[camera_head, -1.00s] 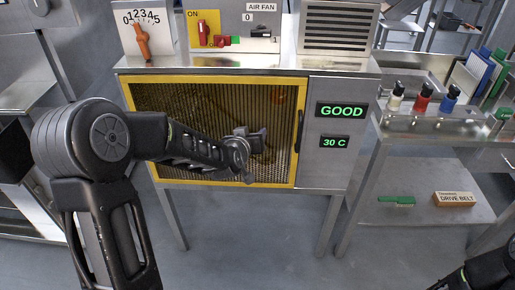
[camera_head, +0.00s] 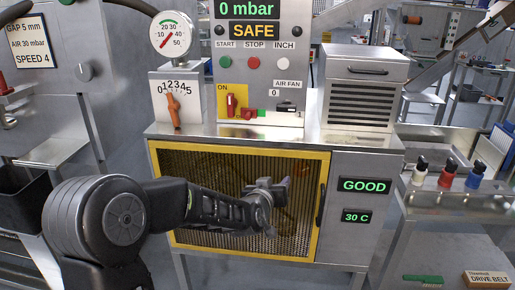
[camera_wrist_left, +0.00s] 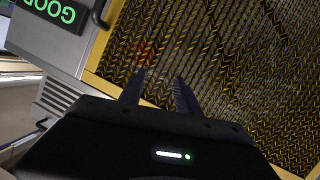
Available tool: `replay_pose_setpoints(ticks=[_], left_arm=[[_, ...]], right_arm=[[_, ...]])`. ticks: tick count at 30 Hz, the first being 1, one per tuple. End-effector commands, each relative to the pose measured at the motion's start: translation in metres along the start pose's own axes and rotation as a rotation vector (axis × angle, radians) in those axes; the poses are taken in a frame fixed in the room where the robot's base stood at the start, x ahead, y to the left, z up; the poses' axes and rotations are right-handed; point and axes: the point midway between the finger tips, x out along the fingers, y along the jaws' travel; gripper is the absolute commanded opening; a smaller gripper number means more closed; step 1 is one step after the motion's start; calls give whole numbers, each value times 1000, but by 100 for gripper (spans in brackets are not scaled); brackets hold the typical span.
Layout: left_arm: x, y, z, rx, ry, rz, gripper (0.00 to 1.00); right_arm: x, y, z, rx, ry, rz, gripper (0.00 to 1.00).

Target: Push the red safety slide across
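The small red safety slide (camera_head: 248,114) sits low on the control panel, at the right edge of the yellow ON plate (camera_head: 225,101), with green strips beside it. A taller red lever (camera_head: 231,104) stands upright on that plate. My left gripper (camera_head: 283,190) is in front of the yellow-framed mesh door, below and a little right of the slide and apart from it. In the left wrist view its two dark fingers (camera_wrist_left: 159,88) are spread with nothing between them, facing the mesh. My right gripper is out of view.
The mesh door (camera_head: 323,200) has a dark handle at its right. The panel's AIR FAN switch (camera_head: 286,106) is right of the slide. A dial with an orange pointer (camera_head: 173,108) stands left. The steel ledge (camera_head: 260,136) before the panel is mostly bare.

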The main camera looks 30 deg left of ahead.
Motion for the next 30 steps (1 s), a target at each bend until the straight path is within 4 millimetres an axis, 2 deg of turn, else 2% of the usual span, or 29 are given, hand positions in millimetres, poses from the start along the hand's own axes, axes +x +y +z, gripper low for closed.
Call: replay_pose_setpoints(ticks=[1,3,6,8,10,20,25,30], left_arm=[[-4,-7,-44,0,80,-16,40],[-12,-23,-93,1,176,-50,40],[-22,-50,-142,5,275,-105,40],[-25,-64,-156,11,306,-131,40],[-26,-69,-162,27,325,-149,40],[-24,-69,-162,35,323,-149,40],[-12,-71,-167,35,322,-150,40],[12,-74,-175,37,321,-150,40]], right_arm=[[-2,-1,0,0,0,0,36],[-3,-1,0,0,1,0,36],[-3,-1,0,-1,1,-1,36],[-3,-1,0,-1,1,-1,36],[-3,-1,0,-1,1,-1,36],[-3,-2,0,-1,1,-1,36],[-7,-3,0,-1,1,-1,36],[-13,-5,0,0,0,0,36]])
